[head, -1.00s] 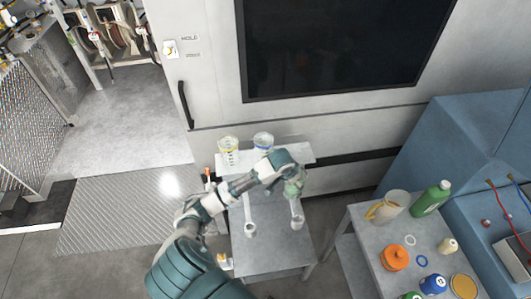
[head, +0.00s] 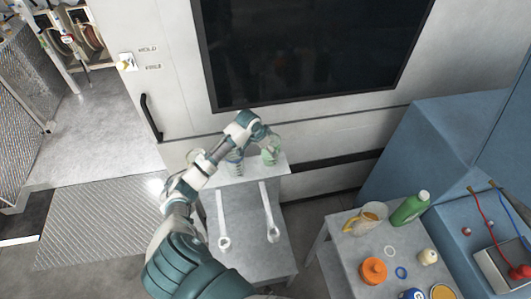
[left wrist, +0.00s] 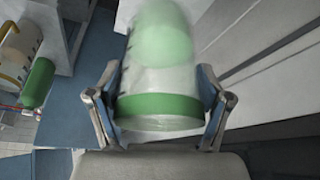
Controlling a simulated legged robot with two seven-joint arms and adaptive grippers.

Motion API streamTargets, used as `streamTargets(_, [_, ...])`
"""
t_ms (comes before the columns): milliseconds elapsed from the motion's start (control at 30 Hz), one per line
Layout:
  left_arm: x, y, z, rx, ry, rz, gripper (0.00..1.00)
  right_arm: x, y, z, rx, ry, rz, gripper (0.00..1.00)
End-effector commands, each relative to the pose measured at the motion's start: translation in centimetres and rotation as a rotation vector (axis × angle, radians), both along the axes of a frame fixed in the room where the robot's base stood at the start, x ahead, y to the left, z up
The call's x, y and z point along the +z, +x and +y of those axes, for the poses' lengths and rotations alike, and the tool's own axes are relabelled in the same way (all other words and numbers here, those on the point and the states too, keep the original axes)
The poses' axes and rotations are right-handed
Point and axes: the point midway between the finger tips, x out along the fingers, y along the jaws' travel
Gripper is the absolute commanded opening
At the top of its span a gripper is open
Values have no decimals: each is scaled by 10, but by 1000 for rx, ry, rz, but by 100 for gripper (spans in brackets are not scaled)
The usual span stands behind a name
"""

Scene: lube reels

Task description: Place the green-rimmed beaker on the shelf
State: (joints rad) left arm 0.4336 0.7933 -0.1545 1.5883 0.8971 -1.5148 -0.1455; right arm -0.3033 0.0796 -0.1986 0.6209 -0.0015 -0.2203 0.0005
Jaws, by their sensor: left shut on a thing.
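The green-rimmed beaker (head: 269,156) is clear with green markings. In the left wrist view the beaker (left wrist: 158,108) stands between both fingers, its green band near the camera. My left gripper (head: 266,143) is shut on it, over the right part of the white raised shelf (head: 255,176). I cannot tell whether the beaker's base touches the shelf. A blue-marked beaker (head: 236,166) stands on the shelf to the left, partly hidden by my arm. Another beaker (head: 194,156) at the shelf's left end is mostly hidden too. My right gripper is not in view.
Two wrenches (head: 222,220) (head: 269,212) lie on the grey table below the shelf. A side table at right holds a jug (head: 367,219), a green bottle (head: 411,208) and an orange container (head: 373,271). A large machine panel (head: 310,125) rises behind the shelf.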

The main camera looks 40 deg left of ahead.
Motion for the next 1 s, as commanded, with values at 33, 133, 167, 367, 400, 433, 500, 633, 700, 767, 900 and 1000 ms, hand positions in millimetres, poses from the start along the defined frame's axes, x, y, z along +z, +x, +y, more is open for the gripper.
streamTargets(33, [-4, 1, 0, 1, -2, 0, 23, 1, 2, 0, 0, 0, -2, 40])
streamTargets(133, [-17, 1, -1, 0, -2, 2, 23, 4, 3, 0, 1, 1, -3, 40])
streamTargets(167, [-22, 1, -1, 1, -2, 2, 23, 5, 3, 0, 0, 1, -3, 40])
streamTargets(367, [-35, -1, -1, 1, 2, -3, 15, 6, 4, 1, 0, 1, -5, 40])
streamTargets(400, [-35, -1, -2, 1, 1, -1, 15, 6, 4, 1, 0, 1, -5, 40])
streamTargets(433, [-35, -1, -2, 1, 2, -1, 15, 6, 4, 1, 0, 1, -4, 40])
streamTargets(500, [-36, -1, -2, 1, 2, 1, 90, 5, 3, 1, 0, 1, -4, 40])
streamTargets(633, [-36, 1, -2, 0, 1, 2, 100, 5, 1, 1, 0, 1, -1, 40])
streamTargets(700, [-36, 1, -1, 0, 1, 1, 100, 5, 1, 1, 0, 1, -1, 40])
streamTargets(767, [-36, 1, -1, 0, 0, 1, 100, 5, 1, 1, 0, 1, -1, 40])
streamTargets(900, [-35, 0, 0, 0, 0, -1, 100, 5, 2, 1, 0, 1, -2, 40])
streamTargets(1000, [-28, -3, 1, 0, 1, -1, 100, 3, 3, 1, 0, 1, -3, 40])
